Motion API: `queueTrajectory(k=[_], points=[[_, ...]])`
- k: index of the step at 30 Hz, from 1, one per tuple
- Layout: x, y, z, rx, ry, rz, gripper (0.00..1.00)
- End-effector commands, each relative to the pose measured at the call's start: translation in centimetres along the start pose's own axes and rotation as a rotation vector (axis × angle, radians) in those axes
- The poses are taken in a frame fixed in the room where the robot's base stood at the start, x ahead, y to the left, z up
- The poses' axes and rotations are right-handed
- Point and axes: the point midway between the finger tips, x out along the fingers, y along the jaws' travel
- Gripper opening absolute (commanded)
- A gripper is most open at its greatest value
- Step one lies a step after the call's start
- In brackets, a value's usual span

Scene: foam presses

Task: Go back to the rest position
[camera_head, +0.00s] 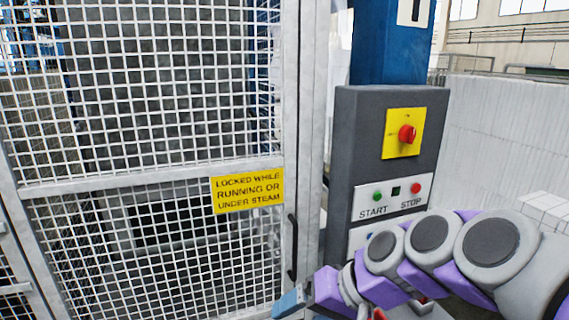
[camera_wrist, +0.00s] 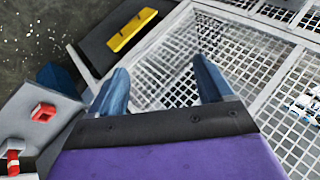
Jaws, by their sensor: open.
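My gripper (camera_wrist: 162,82) is open and empty in the wrist view. Its two blue fingers are apart, with mesh of the guard door showing between and beyond them. In the head view my arm reaches in from the lower right, and a blue fingertip of my gripper (camera_head: 288,302) shows near the bottom edge. It is in front of the lower part of the mesh guard door (camera_head: 110,182), below the door's dark handle (camera_head: 292,247). I cannot tell whether it touches the door.
A grey control box (camera_head: 345,150) with a red knob (camera_head: 407,134) on a yellow plate and START and STOP buttons stands right of the door. My arm hides its lower part. A yellow sign (camera_head: 248,191) is on the door. The wrist view shows a red button (camera_wrist: 44,110) at left.

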Motion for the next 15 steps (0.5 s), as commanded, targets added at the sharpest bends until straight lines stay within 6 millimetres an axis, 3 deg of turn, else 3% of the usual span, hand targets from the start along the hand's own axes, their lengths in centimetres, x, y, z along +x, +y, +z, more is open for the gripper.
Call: queueTrajectory(k=[1, 4, 9, 15], points=[[1.5, 1.5, 3.3, -0.011, -0.058, 0.076, 0.8], [3.0, 4.8, 9.1, -0.011, -0.16, 0.232, 0.8], [3.2, 11.1, 17.6, 0.029, -0.301, 0.479, 0.8], [2.0, 15.4, 23.1, 0.084, -0.381, 0.644, 0.8]])
